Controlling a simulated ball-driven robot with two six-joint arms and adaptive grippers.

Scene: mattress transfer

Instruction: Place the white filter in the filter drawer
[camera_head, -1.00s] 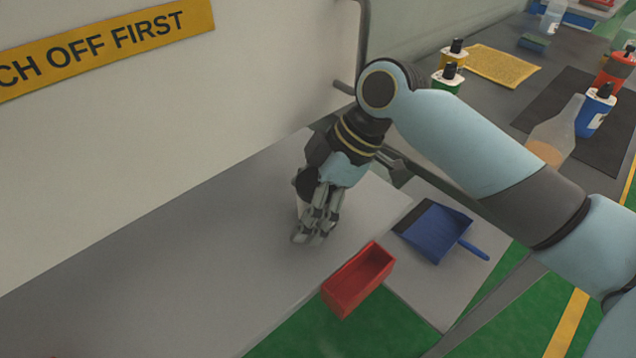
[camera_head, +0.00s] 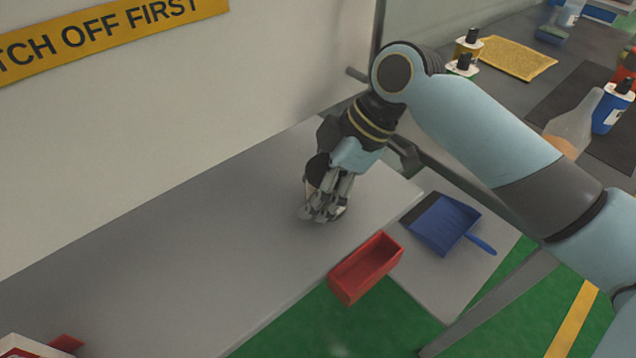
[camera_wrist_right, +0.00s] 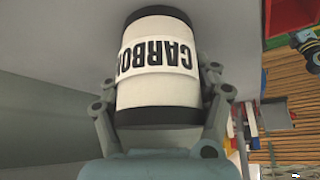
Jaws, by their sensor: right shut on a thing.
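The white filter (camera_wrist_right: 158,92) is a cylinder with black end bands and black lettering that reads "CARBO". It fills the middle of the right wrist view. My right gripper (camera_head: 321,213) is shut on it, with fingers on both sides. In the head view the fingers hide nearly all of the filter. The gripper points down at the grey bench near its right end; I cannot tell whether the filter touches the bench. I cannot identify the filter drawer for certain. My left gripper is out of view.
A red open box (camera_head: 366,268) is at the bench's front edge, right of the gripper. A blue dustpan (camera_head: 443,224) lies further right. A white and red object (camera_head: 32,347) shows at the lower left corner. The grey bench (camera_head: 170,260) between is clear.

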